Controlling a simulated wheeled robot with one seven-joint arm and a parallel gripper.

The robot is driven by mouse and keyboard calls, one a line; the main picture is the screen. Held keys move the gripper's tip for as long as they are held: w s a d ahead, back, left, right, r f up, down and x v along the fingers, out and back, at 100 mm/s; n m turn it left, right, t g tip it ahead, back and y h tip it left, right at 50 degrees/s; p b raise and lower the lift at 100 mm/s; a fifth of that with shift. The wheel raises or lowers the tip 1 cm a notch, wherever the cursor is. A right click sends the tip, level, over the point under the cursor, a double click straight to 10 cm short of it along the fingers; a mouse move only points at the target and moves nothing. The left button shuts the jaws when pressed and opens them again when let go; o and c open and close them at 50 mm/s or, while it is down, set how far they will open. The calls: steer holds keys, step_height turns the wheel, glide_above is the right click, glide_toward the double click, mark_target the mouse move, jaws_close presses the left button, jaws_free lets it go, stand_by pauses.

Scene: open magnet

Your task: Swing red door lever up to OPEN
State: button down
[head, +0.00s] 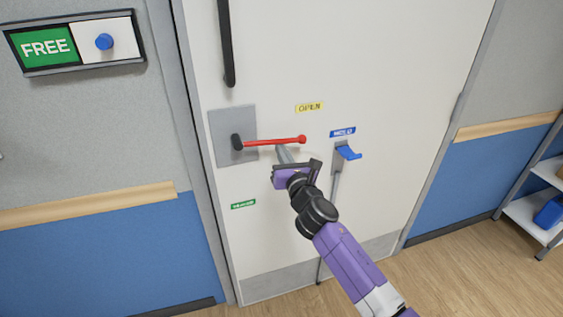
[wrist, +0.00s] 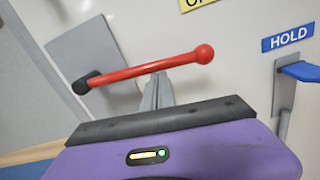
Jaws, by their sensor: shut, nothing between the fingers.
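The red door lever (head: 272,141) lies about level on the white door, running right from its black hub (head: 237,142) on a grey plate to a round red knob. It also shows in the wrist view (wrist: 140,70). The yellow OPEN label (head: 309,107) is above the knob, and a small green label (head: 243,204) is below the plate. My gripper (head: 281,150) is shut and empty. In the wrist view, its grey fingers (wrist: 158,88) rise to just under the lever's shaft, left of the knob. I cannot tell whether they touch it.
A blue hook (head: 348,153) under a blue HOLD label (head: 343,132) is right of the lever, close to my wrist. A dark vertical handle (head: 227,45) is above. A FREE sign (head: 75,43) hangs on the left wall. A shelf (head: 535,214) stands at the right.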

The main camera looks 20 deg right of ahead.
steer(key=r+n+p, duration=0.1)
steer(key=n+p, duration=0.1)
steer(key=shift+d+r+p, duration=0.2)
steer(key=shift+r+p, duration=0.1)
steer(key=shift+r, duration=0.05)
